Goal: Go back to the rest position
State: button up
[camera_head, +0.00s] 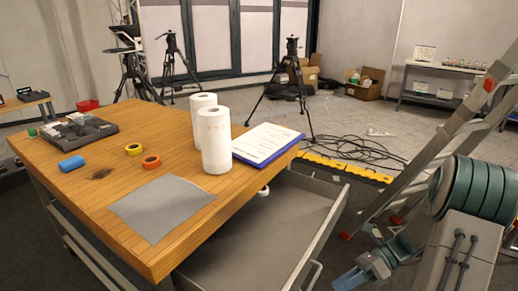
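Parts of my own arm show at the lower right: a large teal joint (478,188) and a smaller blue-teal section (378,264) low beside the open drawer. I cannot make out any gripper fingers, so the gripper's opening and anything in it are hidden from me. The wooden workbench (100,205) stands left of the arm, with a clear gap between them. Its grey drawer (318,253) is pulled out towards the arm, and a small white round item (263,190) sits at its back.
On the bench are two paper rolls (214,142), papers on a blue board (266,144), a grey cloth (160,207), tape rolls (151,162), a blue cylinder (71,163) and a dark tray (102,128). A ladder (440,150), cables (360,152) and a tripod (290,80) stand beyond.

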jog(key=s+a+r+n+t+h+p, duration=0.1)
jog(key=s+a+r+n+t+h, duration=0.2)
jog(key=s+r+n+h, duration=0.2)
jog(key=s+a+r+n+t+h+p, duration=0.2)
jog(key=s+r+n+h, duration=0.3)
jog(key=r+n, duration=0.6)
jog(key=a+n+t+h, duration=0.1)
jog(key=n+h, duration=0.1)
jog(key=n, duration=0.6)
jog(key=shift+s+a+r, duration=0.15)
jog(key=shift+a+r, duration=0.15)
jog(key=shift+r, duration=0.05)
